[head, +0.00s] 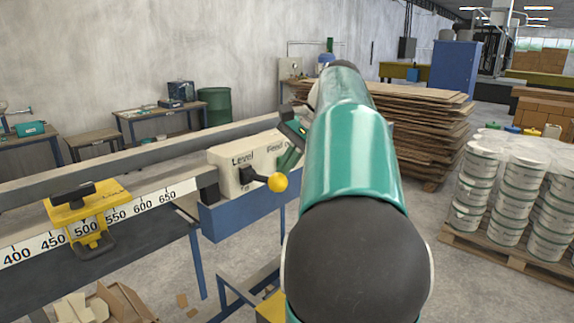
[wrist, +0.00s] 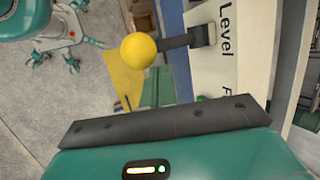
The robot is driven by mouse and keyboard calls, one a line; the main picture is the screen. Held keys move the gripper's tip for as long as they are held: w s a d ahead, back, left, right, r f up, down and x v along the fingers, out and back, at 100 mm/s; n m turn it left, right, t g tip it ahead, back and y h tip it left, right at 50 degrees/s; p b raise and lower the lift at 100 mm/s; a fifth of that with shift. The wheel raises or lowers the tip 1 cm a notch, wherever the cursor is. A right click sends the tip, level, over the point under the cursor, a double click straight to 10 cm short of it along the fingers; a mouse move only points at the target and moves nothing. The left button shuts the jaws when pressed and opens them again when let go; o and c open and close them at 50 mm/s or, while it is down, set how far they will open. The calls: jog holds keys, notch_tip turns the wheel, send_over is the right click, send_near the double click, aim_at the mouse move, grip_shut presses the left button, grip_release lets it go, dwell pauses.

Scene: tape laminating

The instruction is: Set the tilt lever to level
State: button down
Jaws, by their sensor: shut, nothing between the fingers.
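In the wrist view the yellow knob (wrist: 138,51) and black arm show at upper centre, beside the word "Level". My gripper (head: 284,164) is shut and empty, just above and behind the knob in the head view, with a visible gap in the wrist view. My arm hides part of the box's right side.
The box sits on a blue beam (head: 240,215) at the end of a long rail with a number scale (head: 125,212). A yellow clamp stop (head: 85,215) sits on the rail. Stacked boards (head: 420,125) and a pallet of white buckets (head: 500,195) stand to the right.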

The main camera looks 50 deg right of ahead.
dwell(0.8)
jog(key=shift+r, duration=0.8)
jog(key=shift+f, duration=0.15)
